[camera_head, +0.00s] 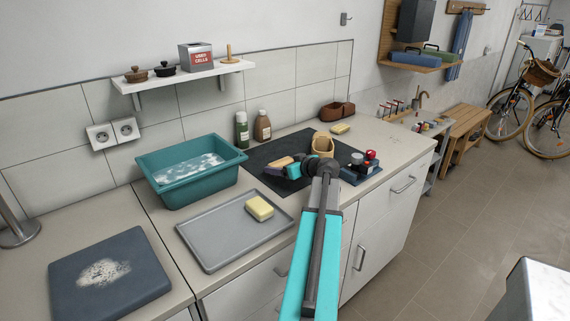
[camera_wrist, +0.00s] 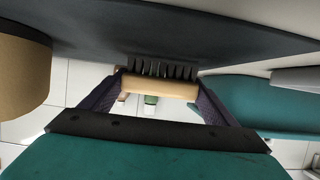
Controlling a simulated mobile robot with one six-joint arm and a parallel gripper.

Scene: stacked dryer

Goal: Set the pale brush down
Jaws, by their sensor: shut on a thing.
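The pale brush (camera_wrist: 160,87) is a light wooden block with dark bristles, held between my two purple fingers in the wrist view. Its bristles face the dark mat, close to it; I cannot tell whether they touch. In the head view the brush (camera_head: 279,163) is a small tan piece above the left part of the dark mat (camera_head: 262,154). My gripper (camera_head: 275,168) is shut on it, coming in from the right. My gripper also shows in the wrist view (camera_wrist: 160,93). My wrist and arm hide part of the mat.
A tan wooden container (camera_head: 322,146) stands on the mat, right of my gripper. Left are a grey tray (camera_head: 222,242) with a yellow sponge (camera_head: 259,208) and a teal basin (camera_head: 190,180). Two bottles (camera_head: 262,127) stand behind.

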